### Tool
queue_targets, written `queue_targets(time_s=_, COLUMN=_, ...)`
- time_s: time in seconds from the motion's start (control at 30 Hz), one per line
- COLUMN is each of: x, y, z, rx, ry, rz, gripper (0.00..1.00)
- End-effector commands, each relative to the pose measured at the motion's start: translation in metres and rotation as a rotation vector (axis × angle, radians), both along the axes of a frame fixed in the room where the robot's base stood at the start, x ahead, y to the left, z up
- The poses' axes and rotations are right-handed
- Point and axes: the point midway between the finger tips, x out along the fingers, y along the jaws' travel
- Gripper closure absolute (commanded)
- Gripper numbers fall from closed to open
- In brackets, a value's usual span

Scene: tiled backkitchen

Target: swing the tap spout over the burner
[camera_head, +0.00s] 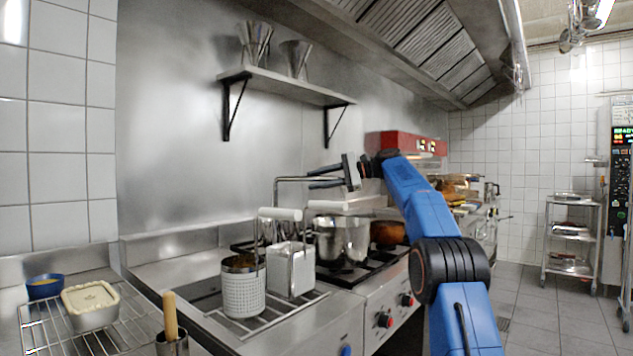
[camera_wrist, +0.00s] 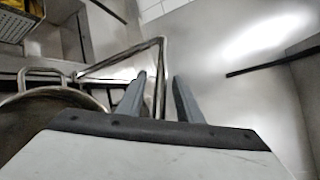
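The tap spout (camera_head: 290,179) is a thin bent metal tube in front of the steel back wall, above the range. In the wrist view the spout (camera_wrist: 118,60) runs to a corner and then turns back toward my gripper. My gripper (camera_head: 311,178) points left at the spout's height. In the wrist view its two fingers (camera_wrist: 160,88) are apart, with part of the tube appearing between them and gaps on both sides. I cannot tell whether either finger touches it. The black burner grates (camera_head: 345,275) lie below, partly covered by a steel pot (camera_head: 342,240).
White-handled fryer baskets (camera_head: 243,288) stand left of the pot. A wall shelf (camera_head: 285,88) hangs above, on black brackets. A red-topped appliance (camera_head: 405,142) is behind my arm. A wire rack (camera_head: 60,335) with a tub is at lower left.

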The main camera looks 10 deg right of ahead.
Motion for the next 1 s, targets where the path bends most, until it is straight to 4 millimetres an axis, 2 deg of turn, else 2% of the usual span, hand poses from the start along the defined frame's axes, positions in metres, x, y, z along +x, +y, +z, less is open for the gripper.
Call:
queue_targets(time_s=0.17, x=-0.008, y=-0.021, z=0.005, rx=0.0, ry=-0.001, rz=-0.003, gripper=0.67)
queue_targets(time_s=0.7, x=-0.049, y=-0.118, z=0.027, rx=-0.001, ry=-0.001, rz=-0.004, gripper=0.67)
queue_targets(time_s=0.83, x=-0.056, y=-0.136, z=0.031, rx=0.0, ry=-0.001, rz=-0.004, gripper=0.67)
queue_targets(time_s=1.0, x=-0.063, y=-0.149, z=0.035, rx=0.0, ry=0.0, rz=-0.001, gripper=0.67)
